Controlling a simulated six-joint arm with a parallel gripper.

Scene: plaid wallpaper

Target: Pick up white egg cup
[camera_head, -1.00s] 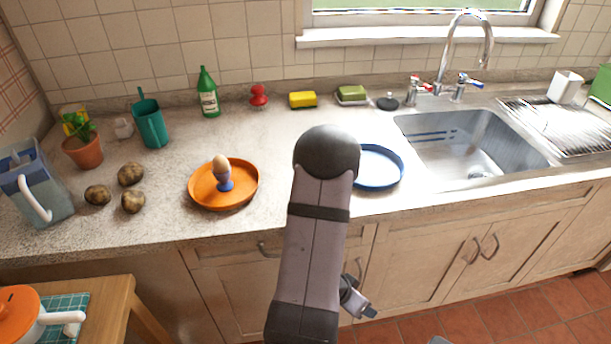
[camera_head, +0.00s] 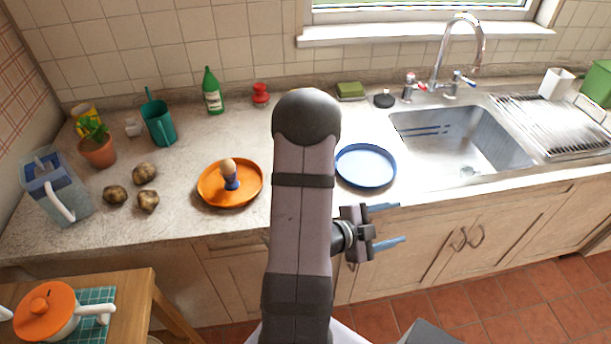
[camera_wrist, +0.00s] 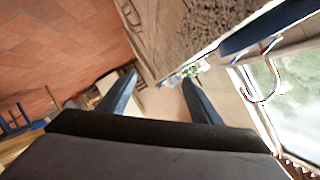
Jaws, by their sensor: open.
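A blue egg cup (camera_head: 232,184) holding a brown egg (camera_head: 229,166) stands upright on an orange plate (camera_head: 212,199), left of my arm on the counter. A small white item (camera_head: 132,128) stands at the back left beside the teal cup; it is too small to tell whether it is an egg cup. My gripper (camera_head: 402,223) is open and empty, in front of the counter's front edge, right of my arm and far from both. In the wrist view its blue fingers (camera_wrist: 160,80) are apart with nothing between them. I make out no egg cup in that view.
A blue plate (camera_head: 366,167) lies right of my arm, beside the sink (camera_head: 460,140). Potatoes (camera_head: 145,173), a jug (camera_head: 57,188), a plant pot (camera_head: 97,152), a teal cup (camera_head: 159,124) and a green bottle (camera_head: 212,92) crowd the left.

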